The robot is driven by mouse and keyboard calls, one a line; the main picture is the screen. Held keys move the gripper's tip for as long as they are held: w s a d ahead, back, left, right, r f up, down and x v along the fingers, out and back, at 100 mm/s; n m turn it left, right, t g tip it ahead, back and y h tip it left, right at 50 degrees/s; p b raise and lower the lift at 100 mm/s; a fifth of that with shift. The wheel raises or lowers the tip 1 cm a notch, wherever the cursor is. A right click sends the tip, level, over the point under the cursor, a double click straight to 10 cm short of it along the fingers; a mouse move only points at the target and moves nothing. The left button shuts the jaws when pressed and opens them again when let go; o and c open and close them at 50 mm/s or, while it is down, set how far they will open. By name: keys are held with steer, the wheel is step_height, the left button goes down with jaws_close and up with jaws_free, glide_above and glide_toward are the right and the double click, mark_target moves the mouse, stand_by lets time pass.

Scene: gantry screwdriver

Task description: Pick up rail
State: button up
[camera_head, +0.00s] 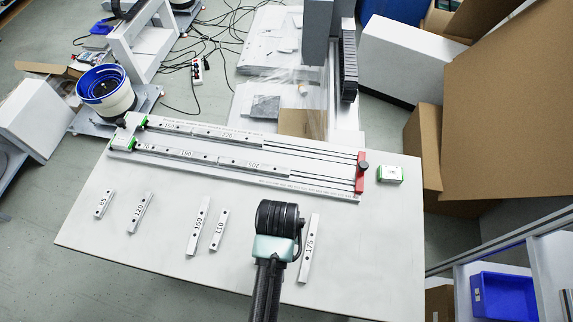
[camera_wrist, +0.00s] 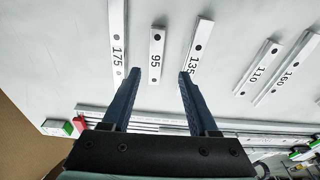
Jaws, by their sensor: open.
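Several grey numbered rails lie loose on the white table. In the wrist view they are rail 175 (camera_wrist: 117,45), rail 95 (camera_wrist: 156,55), rail 135 (camera_wrist: 197,50), rail 110 (camera_wrist: 259,67) and rail 160 (camera_wrist: 289,68). My gripper (camera_wrist: 158,75) is open and empty. Rail 95 shows between its fingertips in the picture; the right fingertip overlaps the lower end of rail 135. The height above the table is unclear. In the head view, my arm hides the fingers and rails 95 and 135; rail 175 (camera_head: 309,248) lies right of it, rail 110 (camera_head: 219,230) left.
A long fixture (camera_head: 325,190) holding more rails lies across the table's back, with a red clamp (camera_head: 361,172) at its right end. A green-and-white block (camera_head: 390,174) sits beside it. Rails 65 (camera_head: 104,204) and 120 (camera_head: 140,212) lie left.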

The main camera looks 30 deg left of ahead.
steer(key=f, duration=0.4)
steer(key=shift+w+d, duration=0.15)
steer(key=shift+d, duration=0.2)
steer(key=shift+w+a+f, duration=0.1)
steer(key=shift+f, duration=0.35)
jaws_close()
